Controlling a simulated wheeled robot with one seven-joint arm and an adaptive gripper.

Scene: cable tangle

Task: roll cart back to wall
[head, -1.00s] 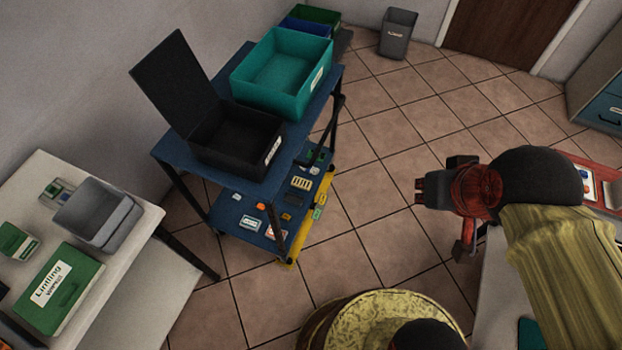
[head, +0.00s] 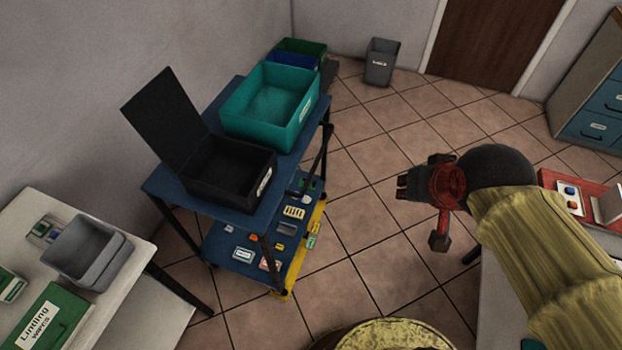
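The blue cart (head: 160,184) stands left of centre, close to the left wall (head: 80,80). A black open-lidded box (head: 235,185) and a teal bin (head: 262,125) sit on its top shelf. Its lower shelf (head: 222,242) holds several small labelled items, with a yellow strip (head: 311,238) along its right side. A dark handle bar (head: 326,135) shows at the cart's right side. My gripper (head: 402,187) is on the right, over bare floor, pointing left, well apart from the cart and holding nothing I can see. Its finger gap is too small to judge.
A grey waste bin (head: 381,62) stands by the back wall. Tiled floor (head: 385,150) is clear between the cart and my arm. A red tray (head: 572,185) is at right.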

